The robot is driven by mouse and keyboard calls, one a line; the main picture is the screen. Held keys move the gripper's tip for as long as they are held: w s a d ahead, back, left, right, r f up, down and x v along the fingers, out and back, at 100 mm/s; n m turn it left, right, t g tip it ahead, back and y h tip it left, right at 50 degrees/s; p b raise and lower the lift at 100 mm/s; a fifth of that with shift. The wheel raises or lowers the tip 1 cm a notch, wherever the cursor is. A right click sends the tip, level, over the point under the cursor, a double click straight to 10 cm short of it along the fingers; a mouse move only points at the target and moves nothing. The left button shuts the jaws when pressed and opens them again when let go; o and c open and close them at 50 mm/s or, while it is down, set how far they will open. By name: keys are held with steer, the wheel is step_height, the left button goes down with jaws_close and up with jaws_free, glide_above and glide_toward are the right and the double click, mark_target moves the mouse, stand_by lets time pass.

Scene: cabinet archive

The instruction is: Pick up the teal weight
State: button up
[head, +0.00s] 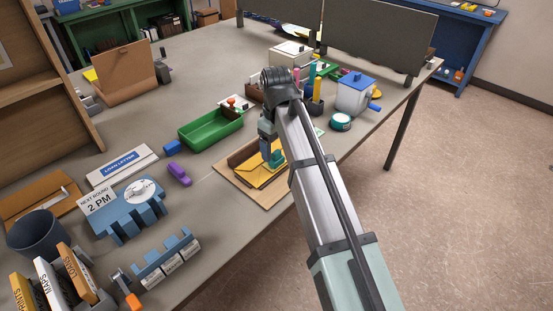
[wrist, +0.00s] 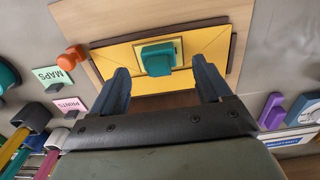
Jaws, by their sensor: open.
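The teal weight (wrist: 160,57) is a small block on a yellow envelope (wrist: 203,42), which lies in a shallow brown tray (wrist: 100,22). In the head view the weight (head: 277,158) shows just beside my gripper (head: 267,152), partly hidden by it. In the wrist view my gripper (wrist: 160,72) is open, with its two dark fingers spread to the left and right of the weight's near side. Nothing is between the fingers' bases. I cannot tell the exact height of the fingertips above the envelope.
A green tray (head: 211,130) stands behind and left of the brown tray. A purple object (head: 179,174) lies to the left. The table edge is close on the right.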

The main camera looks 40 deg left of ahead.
mark_target(276, 152)
steer(key=shift+w+f, duration=0.1)
steer(key=shift+f, duration=1.9)
steer(key=shift+c, duration=0.3)
jaws_close()
step_height(276, 152, up, 9)
steer(key=shift+a+r, duration=0.1)
steer(key=shift+r, duration=0.05)
steer(key=shift+w+a+f, duration=0.15)
steer(key=shift+a+f, duration=0.05)
steer(key=w+a+f, duration=0.1)
steer(key=w+a, duration=0.5)
steer(key=a, duration=0.3)
steer(key=w+a+f, duration=0.1)
steer(key=w+a, duration=0.5)
steer(key=a, duration=0.4)
steer(key=shift+w+a+f, duration=0.15)
steer(key=shift+w+a, duration=0.05)
